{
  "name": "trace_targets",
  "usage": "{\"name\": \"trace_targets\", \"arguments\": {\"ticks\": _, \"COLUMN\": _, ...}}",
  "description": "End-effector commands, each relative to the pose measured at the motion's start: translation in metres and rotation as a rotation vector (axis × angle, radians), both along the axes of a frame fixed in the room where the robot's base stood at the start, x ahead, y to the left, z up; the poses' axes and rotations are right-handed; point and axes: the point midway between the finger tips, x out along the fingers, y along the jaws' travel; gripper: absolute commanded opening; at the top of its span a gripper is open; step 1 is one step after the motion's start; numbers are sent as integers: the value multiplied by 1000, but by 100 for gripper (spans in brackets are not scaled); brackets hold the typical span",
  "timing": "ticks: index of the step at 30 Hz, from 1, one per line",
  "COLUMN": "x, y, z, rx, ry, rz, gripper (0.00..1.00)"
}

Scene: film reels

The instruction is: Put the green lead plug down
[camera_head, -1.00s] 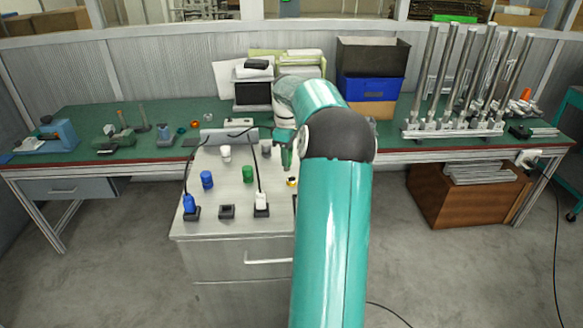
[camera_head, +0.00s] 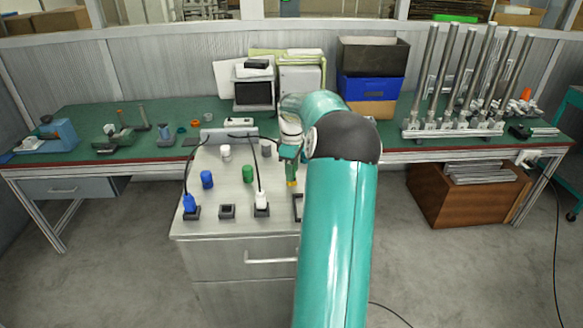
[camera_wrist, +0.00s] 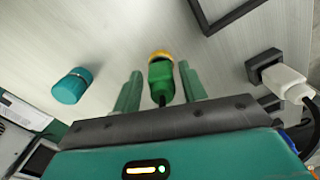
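The green lead plug (camera_wrist: 161,82) lies between the two fingers of my gripper (camera_wrist: 159,68) in the wrist view. Narrow gaps show between the plug and both green fingers, so my gripper looks open around it. A yellow piece (camera_wrist: 160,56) sits at the plug's far end, and a dark lead runs from its near end under the gripper body. In the head view my gripper (camera_head: 291,175) is low over the right side of the cabinet top, with yellow just below it. I cannot tell whether the plug touches the surface.
The pale cabinet top (camera_head: 225,180) holds a blue cylinder (camera_head: 207,179), a green cylinder (camera_head: 248,174), an empty black holder (camera_head: 227,212), a blue plug (camera_head: 190,203) and a white plug (camera_head: 261,200). A black frame (camera_head: 297,207) lies near the right edge. Leads trail across the back.

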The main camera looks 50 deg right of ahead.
Motion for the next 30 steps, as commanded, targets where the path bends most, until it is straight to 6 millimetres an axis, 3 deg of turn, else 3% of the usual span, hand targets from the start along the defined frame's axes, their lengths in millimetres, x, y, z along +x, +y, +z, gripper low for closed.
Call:
{"name": "trace_targets", "arguments": {"ticks": 9, "x": 1, "y": 1, "z": 2, "rx": 0, "ry": -1, "rz": 1, "gripper": 47}}
{"name": "trace_targets", "arguments": {"ticks": 14, "x": 1, "y": 1, "z": 15, "rx": -2, "ry": -2, "rz": 1, "gripper": 47}}
{"name": "trace_targets", "arguments": {"ticks": 24, "x": 2, "y": 0, "z": 85, "rx": -3, "ry": -3, "rz": 2, "gripper": 47}}
{"name": "trace_targets", "arguments": {"ticks": 30, "x": 2, "y": 1, "z": 117, "rx": -1, "ry": -3, "rz": 2, "gripper": 47}}
